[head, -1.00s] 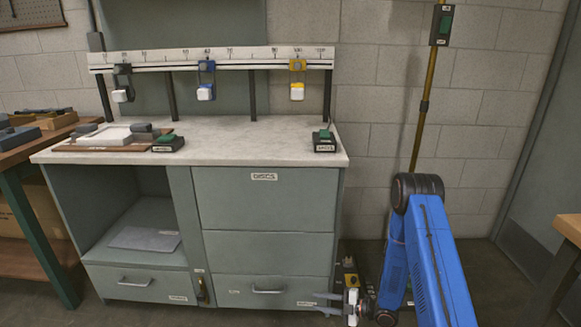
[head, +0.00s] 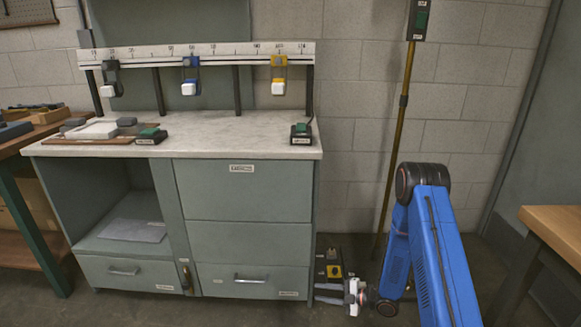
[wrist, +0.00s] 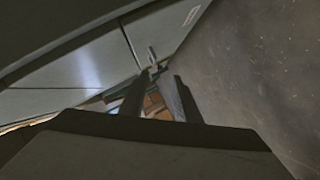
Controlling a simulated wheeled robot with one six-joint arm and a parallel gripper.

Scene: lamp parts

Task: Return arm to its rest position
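My blue arm (head: 440,255) is bent at the right of the head view, its elbow raised and its forearm hanging down. My gripper (head: 322,294) is low, by the lower right corner of the grey-green cabinet (head: 250,190), pointing left. In the wrist view my gripper's two dark fingers (wrist: 160,98) stand apart with a gap between them. I see nothing held between them. The floor shows beyond the fingers.
A black box with a yellow part (head: 333,268) stands on the floor just behind my gripper. A wooden table (head: 555,232) is at the right edge. A brass pole (head: 395,140) rises by the wall. The worktop (head: 215,135) carries a tray and small devices.

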